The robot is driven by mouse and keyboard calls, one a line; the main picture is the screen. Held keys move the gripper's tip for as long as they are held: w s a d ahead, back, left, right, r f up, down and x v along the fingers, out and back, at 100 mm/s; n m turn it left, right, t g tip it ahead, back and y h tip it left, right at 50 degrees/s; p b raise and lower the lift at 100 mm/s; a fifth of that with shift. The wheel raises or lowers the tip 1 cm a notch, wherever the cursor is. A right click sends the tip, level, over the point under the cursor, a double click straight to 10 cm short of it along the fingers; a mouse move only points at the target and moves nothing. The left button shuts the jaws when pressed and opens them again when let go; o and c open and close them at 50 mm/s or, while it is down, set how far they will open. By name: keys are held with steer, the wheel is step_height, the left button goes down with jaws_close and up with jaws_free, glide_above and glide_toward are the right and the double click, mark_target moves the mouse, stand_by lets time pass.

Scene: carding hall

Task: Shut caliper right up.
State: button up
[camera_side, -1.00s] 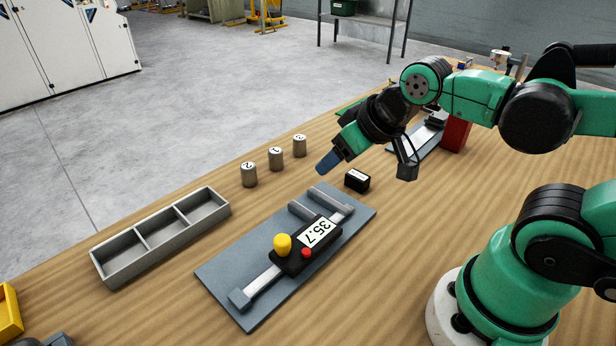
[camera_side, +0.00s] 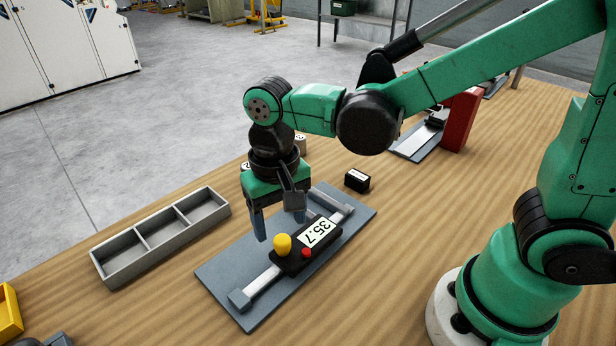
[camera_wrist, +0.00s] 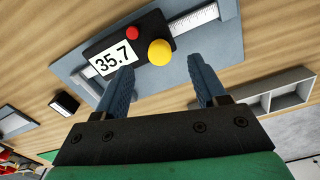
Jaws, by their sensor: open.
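The caliper (camera_side: 292,262) lies on a blue-grey plate (camera_side: 215,274). Its black slider carries a display reading 35.7, a yellow knob (camera_side: 282,244) and a red button (camera_side: 306,252). Near the far end of the beam, its jaws stand apart, partly behind my gripper. My gripper (camera_side: 279,232) points down, open and empty, above the plate beside the slider, with its fingertips close to the yellow knob. In the wrist view the two blue fingers (camera_wrist: 163,80) are spread, and the yellow knob (camera_wrist: 160,52) lies ahead between them, apart from both.
A grey three-part tray (camera_side: 137,240) stands left of the plate. A small black block (camera_side: 357,180) sits behind the plate. Metal cylinders (camera_side: 300,143) are mostly hidden behind my gripper. A red stand (camera_side: 461,120) is at the back right. The table's front is mostly clear.

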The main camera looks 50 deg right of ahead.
mark_target(283, 239)
steer(key=shift+f, duration=2.4)
steer(key=shift+c, duration=0.2)
jaws_close()
steer(key=shift+d, duration=0.1)
